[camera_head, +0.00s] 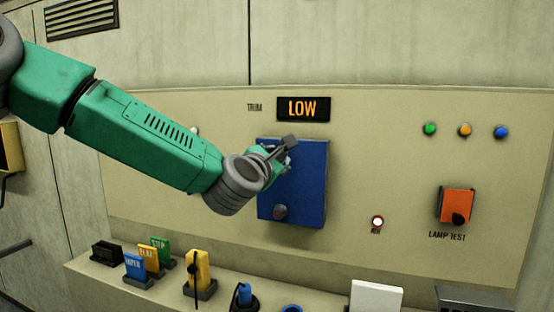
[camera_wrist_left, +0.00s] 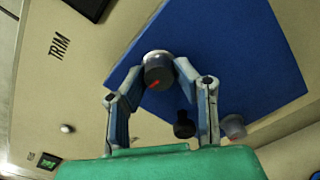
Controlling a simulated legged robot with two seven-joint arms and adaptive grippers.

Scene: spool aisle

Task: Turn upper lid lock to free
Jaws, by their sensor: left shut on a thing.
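A blue lid (camera_head: 308,185) is mounted on the beige panel under the TRIM sign. It also shows in the left wrist view (camera_wrist_left: 255,55). My left gripper (camera_head: 279,157) is at the upper left part of the lid. In the left wrist view its fingertips close around a dark round knob (camera_wrist_left: 158,74) with a red mark, the upper lid lock. In the head view the gripper mostly hides this knob. A second dark knob (camera_head: 280,212) sits at the lid's lower left, clear of the gripper. My right gripper is not in view.
The display (camera_head: 303,109) above the lid reads LOW. Green, amber and blue lamps (camera_head: 465,130) and an orange LAMP TEST switch (camera_head: 457,203) are at the right. A ledge below holds several coloured tags and a yellow block (camera_head: 203,270). The panel right of the lid is mostly free.

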